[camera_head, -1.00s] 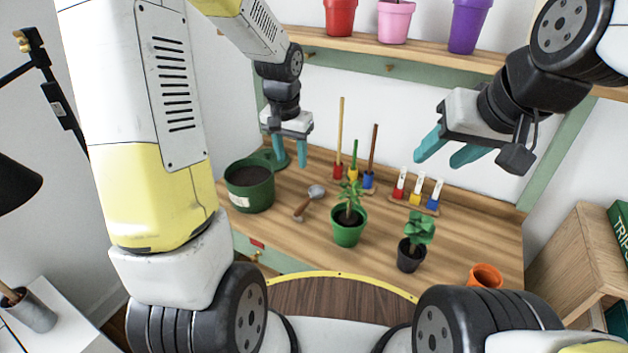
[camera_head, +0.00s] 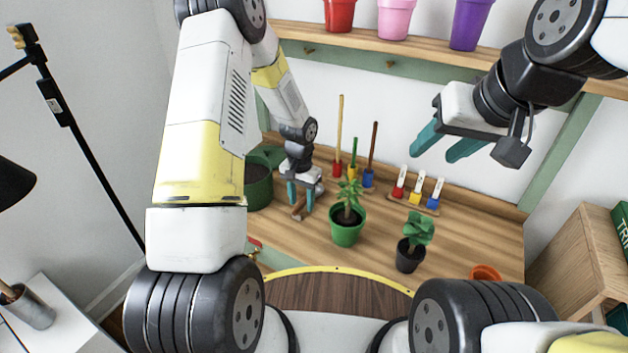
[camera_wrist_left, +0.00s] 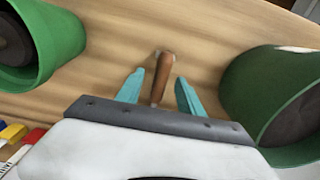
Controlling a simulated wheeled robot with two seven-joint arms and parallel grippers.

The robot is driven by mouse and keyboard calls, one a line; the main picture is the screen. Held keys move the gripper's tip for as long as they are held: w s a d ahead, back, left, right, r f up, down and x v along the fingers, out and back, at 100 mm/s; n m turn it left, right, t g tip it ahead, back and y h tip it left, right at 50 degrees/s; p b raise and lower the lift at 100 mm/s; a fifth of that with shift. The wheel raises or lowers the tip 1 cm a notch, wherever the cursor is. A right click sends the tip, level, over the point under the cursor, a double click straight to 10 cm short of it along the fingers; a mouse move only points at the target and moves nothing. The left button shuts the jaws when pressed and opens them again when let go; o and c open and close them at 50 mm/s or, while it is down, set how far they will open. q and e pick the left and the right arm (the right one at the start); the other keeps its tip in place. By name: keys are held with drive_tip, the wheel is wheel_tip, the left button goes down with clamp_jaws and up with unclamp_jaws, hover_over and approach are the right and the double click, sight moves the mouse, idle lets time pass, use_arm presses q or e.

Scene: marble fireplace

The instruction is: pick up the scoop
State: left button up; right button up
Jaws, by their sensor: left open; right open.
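The scoop lies on the wooden bench. In the head view its brown handle (camera_head: 298,211) shows below my left gripper, and its metal head is hidden behind the gripper. My left gripper (camera_head: 301,201) is open and points down over the scoop. In the left wrist view the scoop's handle (camera_wrist_left: 162,72) lies between the two open teal fingers (camera_wrist_left: 160,80), with a gap on each side; the scoop's head is hidden by the gripper body. My right gripper (camera_head: 433,152) is open and empty, raised above the right side of the bench.
A large green pot of soil (camera_head: 257,190) stands close left of my left gripper. A green pot with a plant (camera_head: 347,233) stands close right. A black pot with a plant (camera_head: 410,256), an orange pot (camera_head: 486,272) and upright tools (camera_head: 354,172) are on the bench.

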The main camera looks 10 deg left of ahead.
use_arm(q)
drive_tip(key=shift+f, duration=0.7)
drive_tip(key=shift+a, duration=0.1)
clamp_jaws()
wheel_tip(320, 180, up, 10)
